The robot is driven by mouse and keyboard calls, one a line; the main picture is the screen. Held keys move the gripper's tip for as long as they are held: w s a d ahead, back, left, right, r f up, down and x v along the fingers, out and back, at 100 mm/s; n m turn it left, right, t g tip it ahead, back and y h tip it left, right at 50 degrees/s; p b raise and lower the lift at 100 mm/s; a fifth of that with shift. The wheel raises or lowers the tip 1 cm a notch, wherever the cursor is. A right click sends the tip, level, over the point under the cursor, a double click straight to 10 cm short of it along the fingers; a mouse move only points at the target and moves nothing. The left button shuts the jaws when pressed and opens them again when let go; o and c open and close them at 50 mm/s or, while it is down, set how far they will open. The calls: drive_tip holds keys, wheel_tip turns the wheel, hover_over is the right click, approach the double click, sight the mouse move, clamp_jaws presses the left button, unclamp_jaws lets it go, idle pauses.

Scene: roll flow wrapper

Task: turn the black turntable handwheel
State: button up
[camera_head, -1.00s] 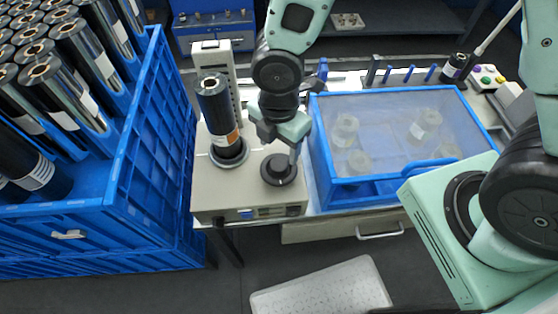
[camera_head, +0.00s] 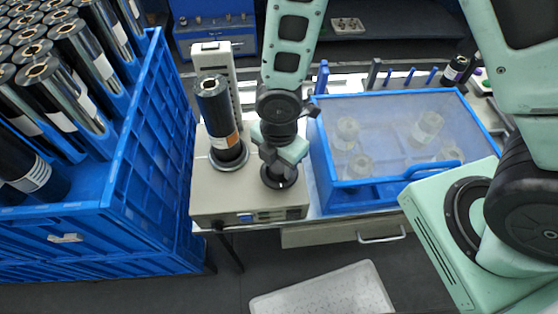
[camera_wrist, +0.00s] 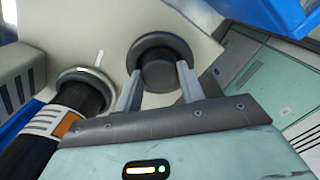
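The black turntable handwheel (camera_head: 270,183) lies flat on top of the beige machine (camera_head: 216,204), near its right front. It is a round disc with a raised hub. In the wrist view the handwheel (camera_wrist: 160,48) sits between the two fingertips, which flank its hub. My gripper (camera_head: 281,170) points down over the handwheel in the head view and hides part of it. It also shows in the wrist view (camera_wrist: 160,80), with its fingers apart. A narrow gap seems to show beside the hub; contact is hard to tell.
A black film roll (camera_head: 215,112) stands on the turntable (camera_head: 229,160) just left of my gripper. A blue-framed box with a clear lid (camera_head: 385,130) stands close on the right. A blue crate of rolls (camera_head: 120,190) is at the left. A white tray (camera_head: 320,292) lies below.

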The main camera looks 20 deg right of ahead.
sight(279, 167)
drive_tip(key=shift+m, duration=0.3)
drive_tip(key=m+b, duration=0.1)
drive_tip(key=m, duration=0.3)
drive_tip(key=shift+f+m+b, duration=0.1)
drive_tip(key=shift+m+b, duration=0.2)
drive_tip(key=m+b, duration=0.1)
drive_tip(key=m, duration=0.3)
drive_tip(key=shift+m, duration=0.4)
drive_tip(key=o, duration=1)
drive_tip(key=shift+r, duration=0.2)
wheel_tip(279, 167, up, 17)
drive_tip(key=shift+r+p, duration=0.1)
drive_tip(key=shift+p, duration=0.45)
